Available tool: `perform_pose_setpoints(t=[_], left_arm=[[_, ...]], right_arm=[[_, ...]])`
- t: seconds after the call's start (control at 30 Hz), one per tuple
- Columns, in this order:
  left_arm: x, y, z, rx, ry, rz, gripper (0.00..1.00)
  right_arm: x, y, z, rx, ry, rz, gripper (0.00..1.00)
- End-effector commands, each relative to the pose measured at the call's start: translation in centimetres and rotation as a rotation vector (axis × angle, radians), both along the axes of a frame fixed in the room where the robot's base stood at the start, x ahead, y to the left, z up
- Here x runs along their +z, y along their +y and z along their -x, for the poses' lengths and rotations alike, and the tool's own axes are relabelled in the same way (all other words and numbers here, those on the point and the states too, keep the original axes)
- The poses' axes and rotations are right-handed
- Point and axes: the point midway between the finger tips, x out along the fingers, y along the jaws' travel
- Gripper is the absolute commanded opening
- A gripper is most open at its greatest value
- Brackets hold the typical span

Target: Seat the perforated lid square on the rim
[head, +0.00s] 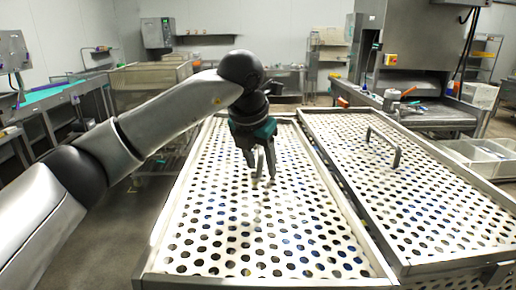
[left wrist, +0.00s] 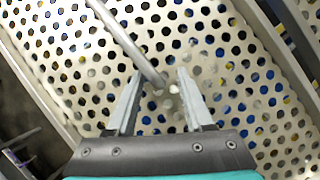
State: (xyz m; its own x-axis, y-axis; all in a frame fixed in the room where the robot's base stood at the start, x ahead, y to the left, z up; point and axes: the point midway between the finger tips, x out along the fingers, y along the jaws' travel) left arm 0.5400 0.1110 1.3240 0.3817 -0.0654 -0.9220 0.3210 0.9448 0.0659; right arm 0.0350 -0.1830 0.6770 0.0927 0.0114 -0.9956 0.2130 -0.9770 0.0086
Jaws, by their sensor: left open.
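A white perforated lid (head: 262,222) lies over a metal crate whose rim (head: 270,283) shows along the front. Blue and dark contents show through its holes. I cannot tell whether it sits fully flush. My left gripper (head: 262,172) is above the lid's middle, fingers pointing down, open. In the left wrist view, a grey bar handle (left wrist: 125,42) stands on the lid, its lower end between or just beyond the open fingertips (left wrist: 161,76). I cannot tell whether the fingers touch it. In the head view the gripper mostly hides this handle. My right gripper is out of view.
A second perforated lid (head: 430,195) with a bar handle (head: 384,142) covers the crate close on the right. Clear plastic bins (head: 478,155) stand beyond it. A steel machine (head: 415,60) is at the back right. Floor is open at lower left.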

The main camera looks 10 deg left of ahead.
Motion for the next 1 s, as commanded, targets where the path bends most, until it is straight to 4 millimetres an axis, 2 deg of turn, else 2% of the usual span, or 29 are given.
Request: perform_pose_setpoints(t=[0.33,0.8,1.0], left_arm=[[-0.28,-0.03,-0.12,0.000,-0.001,0.000,0.52],[-0.24,-0.07,-0.10,-0.001,-0.001,0.001,0.00],[-0.22,-0.10,-0.10,-0.002,-0.001,0.000,0.00]], right_arm=[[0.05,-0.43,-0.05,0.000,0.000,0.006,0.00],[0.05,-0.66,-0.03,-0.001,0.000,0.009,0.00],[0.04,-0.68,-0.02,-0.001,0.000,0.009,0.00]])
